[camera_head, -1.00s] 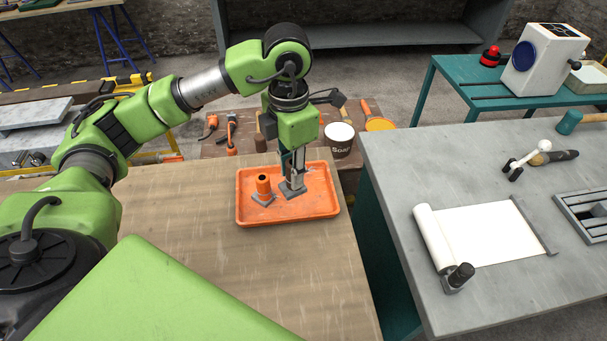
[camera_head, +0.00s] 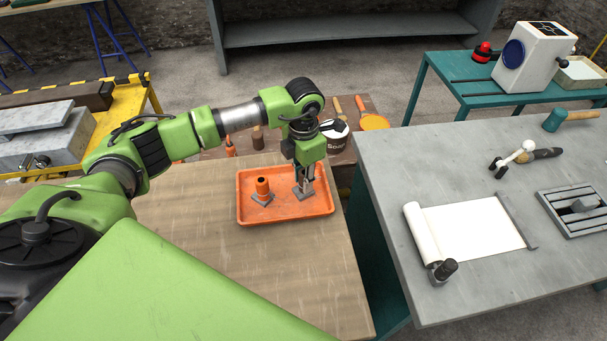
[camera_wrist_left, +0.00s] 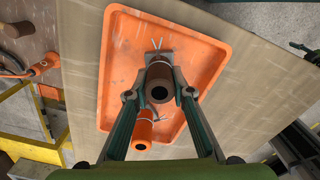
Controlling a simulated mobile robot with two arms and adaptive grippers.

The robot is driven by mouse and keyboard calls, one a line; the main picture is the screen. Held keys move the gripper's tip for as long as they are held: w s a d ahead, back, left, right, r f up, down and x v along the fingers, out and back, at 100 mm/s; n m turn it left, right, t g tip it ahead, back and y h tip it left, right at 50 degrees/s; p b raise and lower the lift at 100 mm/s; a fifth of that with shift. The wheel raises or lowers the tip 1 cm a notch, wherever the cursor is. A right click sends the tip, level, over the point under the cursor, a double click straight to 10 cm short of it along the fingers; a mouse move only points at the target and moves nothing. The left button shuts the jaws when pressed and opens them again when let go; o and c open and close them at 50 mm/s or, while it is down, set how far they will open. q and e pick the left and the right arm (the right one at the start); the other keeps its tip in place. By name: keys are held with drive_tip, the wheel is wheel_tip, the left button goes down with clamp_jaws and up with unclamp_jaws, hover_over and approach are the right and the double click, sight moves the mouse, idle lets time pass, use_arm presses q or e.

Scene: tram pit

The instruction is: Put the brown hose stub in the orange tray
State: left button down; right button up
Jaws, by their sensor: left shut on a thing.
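The orange tray (camera_head: 253,205) lies on the wooden bench top in the head view and fills much of the left wrist view (camera_wrist_left: 210,48). My left gripper (camera_head: 304,188) is over the right part of the tray, pointing down. In the left wrist view its fingers (camera_wrist_left: 159,96) are shut on the brown hose stub (camera_wrist_left: 159,76), a short tube with a dark open end. The stub is over the tray floor; whether it touches it I cannot tell. In the head view the fingers mostly hide it. My right gripper is not in view.
A grey bench (camera_head: 400,170) with a paper roll (camera_head: 475,230) is at the right, across a gap.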

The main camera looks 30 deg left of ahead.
use_arm(q)
drive_tip(key=shift+f, duration=0.25)
drive_tip(key=c, duration=1.8)
unclamp_jaws()
drive_tip(key=shift+r, duration=0.1)
drive_tip(key=shift+o, duration=0.2)
drive_tip(key=shift+r, duration=0.2)
drive_tip(key=shift+r+b, duration=0.25)
drive_tip(key=shift+b, duration=0.05)
wheel_tip(320, 180, up, 11)
drive_tip(key=b, duration=0.4)
drive_tip(key=shift+f, duration=0.2)
drive_tip(key=shift+r, duration=0.4)
